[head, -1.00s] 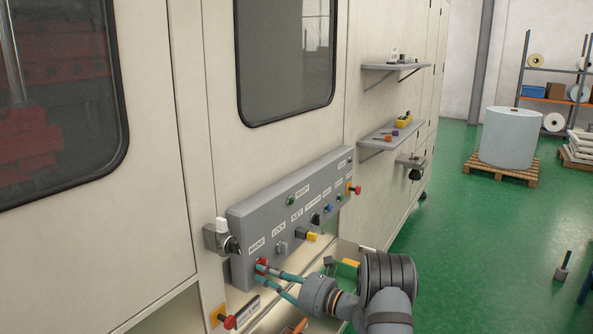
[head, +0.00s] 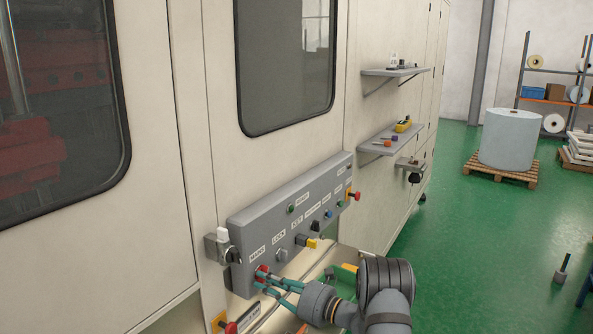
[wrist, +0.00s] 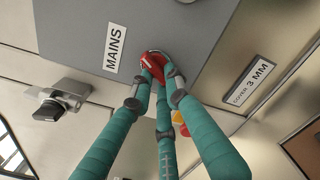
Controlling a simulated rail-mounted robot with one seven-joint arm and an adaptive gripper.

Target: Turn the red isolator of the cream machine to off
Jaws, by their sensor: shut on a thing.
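The red isolator (head: 262,271) sits at the lower left end of the grey control panel (head: 240,224) on the cream machine (head: 172,150), below the MAINS label. In the wrist view the isolator's red handle (wrist: 151,58) shows between the fingertips, slightly slanted, beside the MAINS label (wrist: 115,48). My gripper (head: 267,277), with teal fingers, is shut on it; the fingertips (wrist: 157,76) touch its sides. The fingers partly hide the handle, and I cannot read any on/off marking.
A grey switch with a black knob (wrist: 49,110) is left of the panel. A red button on a yellow plate (head: 229,327) is below. LOCK and KEY controls sit further right on the panel. Shelves (head: 390,139) stick out from the machine; green floor (head: 470,240) is open at right.

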